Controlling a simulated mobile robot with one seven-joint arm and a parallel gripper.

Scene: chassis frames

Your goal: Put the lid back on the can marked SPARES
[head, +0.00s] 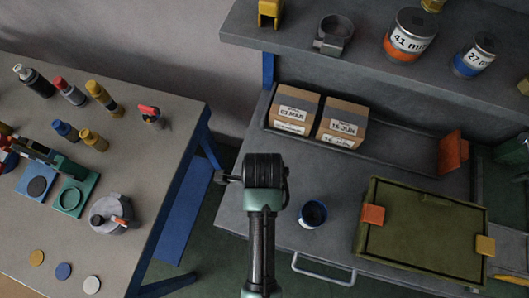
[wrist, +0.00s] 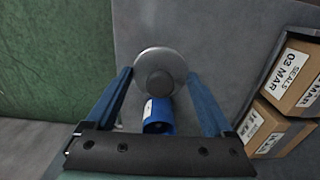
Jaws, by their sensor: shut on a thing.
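A small blue can (head: 312,214) with a white label stands on the grey worktop. Its top looks open and dark inside; I cannot read the label. In the wrist view the blue can (wrist: 158,122) shows between my fingers, partly covered by a round grey lid (wrist: 150,58) with a knob. My gripper (wrist: 159,74) is shut on the lid, one blue finger on each side. The lid is apart from the can in the picture; its height above the worktop is unclear. In the head view my arm hides the fingers and the lid.
An olive crate (head: 421,228) with orange and yellow tabs is right of the can. Two cardboard boxes (head: 343,121) stand in a dark tray behind. The shelf above holds labelled cans (head: 410,36). The left bench (head: 160,190) holds bottles and discs.

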